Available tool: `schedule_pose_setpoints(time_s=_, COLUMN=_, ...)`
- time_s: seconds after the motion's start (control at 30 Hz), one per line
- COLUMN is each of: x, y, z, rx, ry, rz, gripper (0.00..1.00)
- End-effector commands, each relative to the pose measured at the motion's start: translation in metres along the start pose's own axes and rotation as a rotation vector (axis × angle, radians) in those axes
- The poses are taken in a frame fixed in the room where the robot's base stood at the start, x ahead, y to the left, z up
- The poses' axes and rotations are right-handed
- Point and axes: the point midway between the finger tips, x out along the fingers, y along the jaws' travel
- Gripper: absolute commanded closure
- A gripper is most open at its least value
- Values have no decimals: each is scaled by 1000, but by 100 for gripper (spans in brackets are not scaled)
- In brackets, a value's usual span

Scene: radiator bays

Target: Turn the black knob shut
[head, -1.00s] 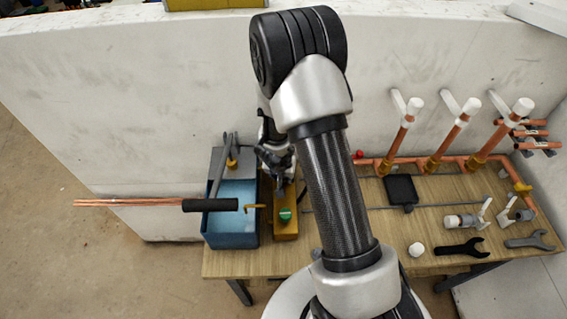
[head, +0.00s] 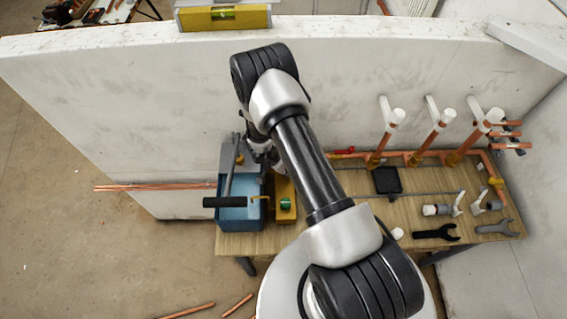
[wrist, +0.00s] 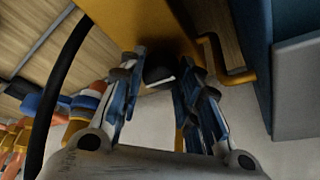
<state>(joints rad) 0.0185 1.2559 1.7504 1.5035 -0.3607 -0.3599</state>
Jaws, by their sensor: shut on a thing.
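The black knob (wrist: 159,73) shows in the wrist view, dark and partly hidden, at the end of a yellow block (wrist: 150,25). My gripper (wrist: 161,84) has one finger on each side of the knob and is shut on it. In the head view my gripper (head: 264,157) reaches down at the back of the yellow block (head: 284,200), which has a green spot on its front part. The knob is hidden there behind my arm and gripper. Its turned angle cannot be told.
A blue bin (head: 232,217) stands just left of the block. Copper pipes with white caps (head: 398,116) rise along the wall. Two wrenches (head: 436,232) (head: 494,227) lie on the bench at right.

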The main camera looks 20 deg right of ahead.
Motion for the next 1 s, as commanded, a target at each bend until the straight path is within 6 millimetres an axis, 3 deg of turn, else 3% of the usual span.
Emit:
schedule_pose_setpoints(time_s=0.47, x=0, y=0, z=0, rx=11, ry=0, rz=4, gripper=93)
schedule_pose_setpoints(time_s=0.5, x=0, y=0, z=0, rx=11, ry=0, rz=4, gripper=66)
schedule_pose_setpoints(time_s=0.77, x=0, y=0, z=0, rx=10, ry=0, rz=4, gripper=50)
schedule_pose_setpoints(time_s=1.0, x=0, y=0, z=0, rx=9, ry=0, rz=4, gripper=50)
